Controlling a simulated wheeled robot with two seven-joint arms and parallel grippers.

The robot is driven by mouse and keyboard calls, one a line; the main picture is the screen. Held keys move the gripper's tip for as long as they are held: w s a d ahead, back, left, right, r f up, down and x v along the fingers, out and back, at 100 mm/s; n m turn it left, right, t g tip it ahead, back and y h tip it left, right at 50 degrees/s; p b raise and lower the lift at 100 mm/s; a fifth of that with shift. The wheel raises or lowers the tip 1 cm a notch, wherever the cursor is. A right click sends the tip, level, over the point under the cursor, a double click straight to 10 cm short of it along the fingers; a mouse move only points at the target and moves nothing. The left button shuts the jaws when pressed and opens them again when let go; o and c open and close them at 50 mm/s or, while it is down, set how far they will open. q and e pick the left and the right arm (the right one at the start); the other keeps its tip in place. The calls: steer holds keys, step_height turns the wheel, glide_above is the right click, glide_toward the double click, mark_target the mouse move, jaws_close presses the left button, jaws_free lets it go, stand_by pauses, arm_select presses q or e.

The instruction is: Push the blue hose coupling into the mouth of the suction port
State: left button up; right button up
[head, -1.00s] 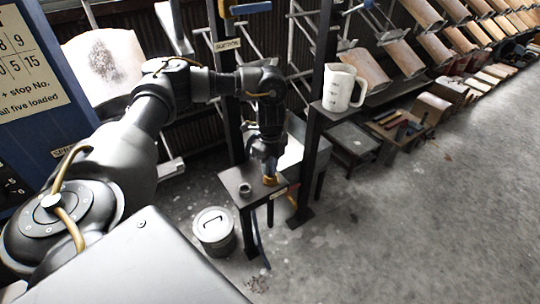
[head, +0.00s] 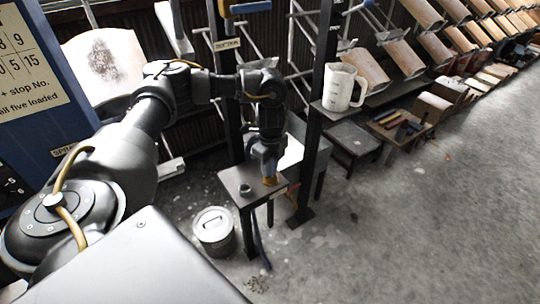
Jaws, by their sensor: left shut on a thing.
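My left gripper (head: 269,177) points down at the right part of a small dark stand top, shut, with a brownish-orange piece at its tips. The blue hose coupling is mostly hidden by the fingers, and its blue colour is hard to make out. A dark blue hose (head: 261,248) hangs below the stand. A small grey ring-shaped fitting (head: 245,190) stands on the stand top, left of the gripper and apart from it. It may be the suction port, but its mouth is too small to see clearly. My right gripper is out of view.
The small stand (head: 231,180) stands beside a dark post. A lidded metal can (head: 213,228) is on the floor at its left. A white jug (head: 342,87) sits on a shelf to the right. The floor at right is open.

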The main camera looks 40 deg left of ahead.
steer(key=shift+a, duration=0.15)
arm_select(q)
steer(key=shift+f, duration=0.4)
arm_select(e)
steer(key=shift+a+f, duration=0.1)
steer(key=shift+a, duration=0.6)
arm_select(q)
steer(key=shift+f, duration=0.1)
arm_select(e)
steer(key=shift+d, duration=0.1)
arm_select(q)
steer(key=shift+f, duration=0.1)
steer(key=o, duration=0.5)
steer(key=shift+o, duration=0.9)
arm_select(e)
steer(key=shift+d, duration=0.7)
